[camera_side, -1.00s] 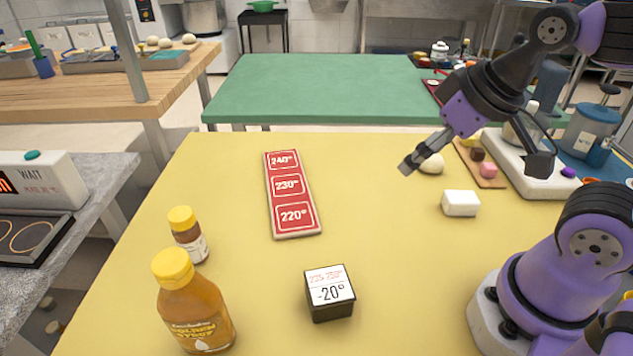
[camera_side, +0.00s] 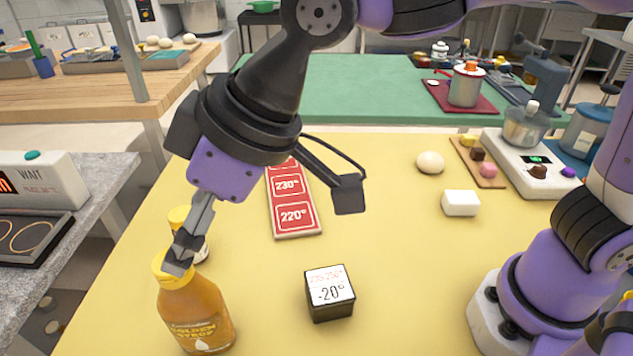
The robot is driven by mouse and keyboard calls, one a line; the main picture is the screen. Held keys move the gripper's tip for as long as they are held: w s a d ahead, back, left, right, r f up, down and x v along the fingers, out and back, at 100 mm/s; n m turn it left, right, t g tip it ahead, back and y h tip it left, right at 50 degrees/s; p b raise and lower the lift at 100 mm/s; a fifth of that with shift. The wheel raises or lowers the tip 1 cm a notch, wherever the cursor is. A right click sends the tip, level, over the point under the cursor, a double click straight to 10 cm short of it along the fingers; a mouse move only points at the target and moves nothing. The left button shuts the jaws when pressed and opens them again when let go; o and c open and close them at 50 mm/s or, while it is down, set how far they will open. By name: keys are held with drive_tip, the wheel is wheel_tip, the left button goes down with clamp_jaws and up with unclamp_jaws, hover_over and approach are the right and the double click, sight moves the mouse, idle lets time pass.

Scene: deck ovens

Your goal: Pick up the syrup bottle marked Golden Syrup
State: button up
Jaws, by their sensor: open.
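The Golden Syrup bottle (camera_side: 195,312) stands upright at the near left of the yellow table, amber with a yellow cap. Nothing is between the fingers.
A smaller yellow-capped bottle (camera_side: 181,217) stands just behind, partly hidden by my finger. A white block (camera_side: 461,203) and the table's middle right are clear of my arm.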

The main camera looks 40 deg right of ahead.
sight(193, 307)
drive_tip(key=x, duration=0.7)
drive_tip(key=shift+a+f, duration=0.15)
drive_tip(key=shift+f, duration=0.05)
clamp_jaws()
